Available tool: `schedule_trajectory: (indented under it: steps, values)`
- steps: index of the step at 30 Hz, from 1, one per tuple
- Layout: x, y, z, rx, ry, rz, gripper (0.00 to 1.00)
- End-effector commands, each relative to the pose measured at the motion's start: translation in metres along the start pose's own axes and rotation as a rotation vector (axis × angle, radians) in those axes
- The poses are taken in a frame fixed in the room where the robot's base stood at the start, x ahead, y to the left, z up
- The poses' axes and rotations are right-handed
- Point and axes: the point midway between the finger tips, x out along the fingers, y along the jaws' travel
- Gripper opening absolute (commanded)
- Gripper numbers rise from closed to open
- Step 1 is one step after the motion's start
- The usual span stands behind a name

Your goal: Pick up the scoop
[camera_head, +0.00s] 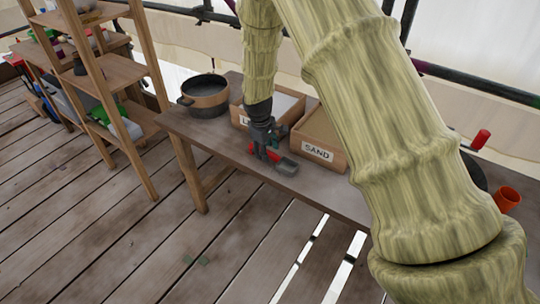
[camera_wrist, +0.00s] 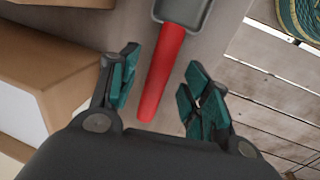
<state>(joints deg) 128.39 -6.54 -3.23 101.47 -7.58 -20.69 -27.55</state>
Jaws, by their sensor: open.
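The scoop has a red handle (camera_wrist: 163,75) and a grey metal pan (camera_wrist: 184,12). It lies on the wooden table (camera_head: 222,138), near its front edge, with the pan (camera_head: 286,167) to the right in the head view. My gripper (camera_head: 265,150) is above the handle, pointing down. In the wrist view my gripper (camera_wrist: 158,90) is open, with one teal-padded finger on each side of the red handle. The handle lies between the fingers, and I see no finger clearly touching it. My gripper hides part of the handle in the head view.
A wooden box labelled SAND (camera_head: 318,153) stands close behind the scoop, beside another labelled box (camera_head: 240,120). A dark pot (camera_head: 205,98) is at the table's left. A wooden shelf (camera_head: 118,72) stands further left. An orange cup (camera_head: 507,198) is at the right.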

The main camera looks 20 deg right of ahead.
Motion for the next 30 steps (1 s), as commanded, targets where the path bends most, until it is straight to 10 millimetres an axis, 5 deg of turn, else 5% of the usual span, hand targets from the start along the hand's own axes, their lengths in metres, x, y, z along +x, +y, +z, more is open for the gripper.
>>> schedule_trajectory:
  steps: [7, 17, 25, 30]
  values:
    - [0.025, 0.0, -0.002, 0.0, -0.001, -0.001, 0.48]
    - [0.029, 0.001, -0.002, 0.001, 0.0, 0.0, 0.48]
    - [0.029, 0.0, -0.002, 0.001, 0.0, 0.0, 0.02]
    - [0.029, 0.001, -0.002, 0.001, 0.0, 0.0, 0.0]
